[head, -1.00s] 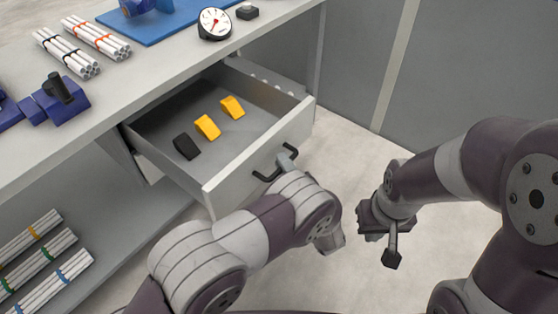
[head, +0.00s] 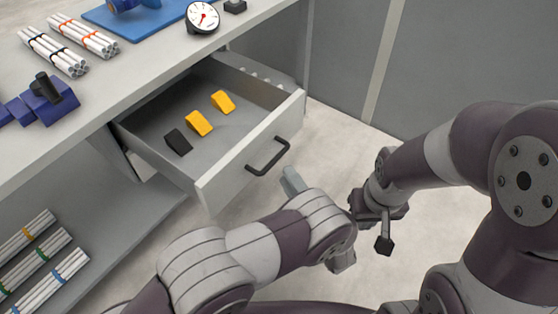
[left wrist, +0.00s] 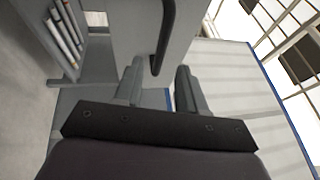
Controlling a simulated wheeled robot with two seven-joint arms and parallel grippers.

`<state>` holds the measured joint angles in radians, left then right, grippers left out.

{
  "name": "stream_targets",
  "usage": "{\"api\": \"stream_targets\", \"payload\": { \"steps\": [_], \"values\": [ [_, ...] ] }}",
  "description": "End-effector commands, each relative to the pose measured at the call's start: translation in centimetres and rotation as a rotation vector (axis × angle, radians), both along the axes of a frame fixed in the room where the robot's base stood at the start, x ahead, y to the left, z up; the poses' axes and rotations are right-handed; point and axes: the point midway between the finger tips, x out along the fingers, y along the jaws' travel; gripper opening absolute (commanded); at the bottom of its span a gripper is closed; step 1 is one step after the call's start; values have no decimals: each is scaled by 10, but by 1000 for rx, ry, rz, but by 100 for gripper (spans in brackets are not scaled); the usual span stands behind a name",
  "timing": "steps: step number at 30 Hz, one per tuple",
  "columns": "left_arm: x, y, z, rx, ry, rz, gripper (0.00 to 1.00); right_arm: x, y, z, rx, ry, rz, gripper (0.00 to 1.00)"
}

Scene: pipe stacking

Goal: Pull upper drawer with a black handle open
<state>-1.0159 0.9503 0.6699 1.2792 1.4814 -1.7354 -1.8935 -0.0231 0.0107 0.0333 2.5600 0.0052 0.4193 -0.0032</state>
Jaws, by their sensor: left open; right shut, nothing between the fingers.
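The upper drawer (head: 222,168) is pulled out from under the workbench top, in the middle of the head view. Its black handle (head: 267,157) is on the front panel and nothing holds it. My left gripper (head: 292,182) is just in front of the handle, apart from it, with a fingertip showing past my arm. In the left wrist view the two fingers (left wrist: 158,90) are spread with nothing between them, and the black handle (left wrist: 164,40) shows beyond them. My right gripper (head: 384,225) is shut and empty, over the floor to the right.
The drawer holds two yellow wedges (head: 199,124) and a black one (head: 178,142). The bench top bears white pipe bundles (head: 53,52), a gauge (head: 202,17) and a blue vise (head: 50,96). More pipes (head: 36,255) lie on the lower shelf. Floor right of the drawer is clear.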

Motion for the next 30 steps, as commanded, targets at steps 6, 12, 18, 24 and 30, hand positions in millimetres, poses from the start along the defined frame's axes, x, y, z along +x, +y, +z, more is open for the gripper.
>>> {"api": "stream_targets", "payload": {
  "steps": [6,12,18,24,30],
  "values": [
    [-40,-23,-8,-1,0,-1,40,0,0,4,0,0,0,0],
    [-50,-28,-11,-1,1,1,40,0,0,4,0,0,0,0],
    [-50,-28,-11,-1,1,1,40,0,0,4,0,0,0,0],
    [-50,-27,-11,-1,0,1,40,0,0,4,0,0,0,0],
    [-40,-40,-42,-272,28,-112,40,0,0,3,0,0,0,0]
  ]
}}
